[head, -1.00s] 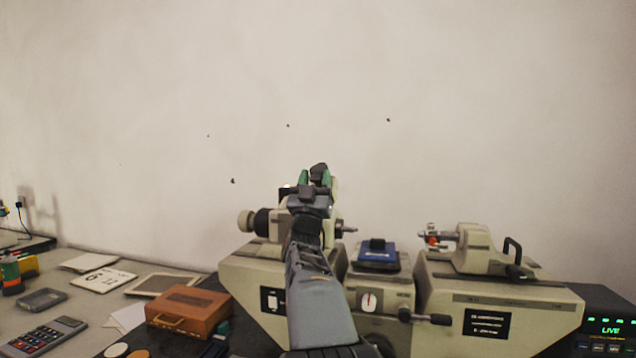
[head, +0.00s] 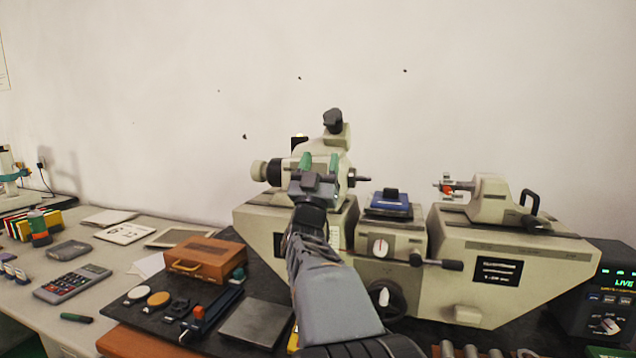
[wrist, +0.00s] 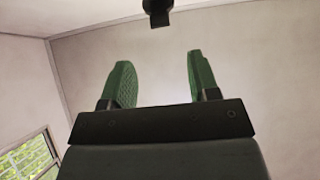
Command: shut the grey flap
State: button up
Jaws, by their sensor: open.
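My gripper (head: 320,163) is in front of the left head of the beige measuring machine (head: 500,255). Its green fingers are apart and nothing is between them; they also show in the wrist view (wrist: 161,80). A black knob (head: 333,121) on top of the left head stands above the fingertips in the head view. A dark part hangs at the top edge of the wrist view (wrist: 158,12); I cannot tell for sure what it is. I cannot make out a grey flap for certain in either view. My arm hides part of the machine's left half.
A brown case (head: 203,258), a grey square plate (head: 256,322) and a calculator (head: 73,282) lie to the left. A blue block (head: 388,206) sits on the machine's middle. A display unit (head: 605,300) stands at the right.

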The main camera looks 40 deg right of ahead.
jog(key=shift+v, duration=1.5)
jog(key=shift+c, duration=0.4)
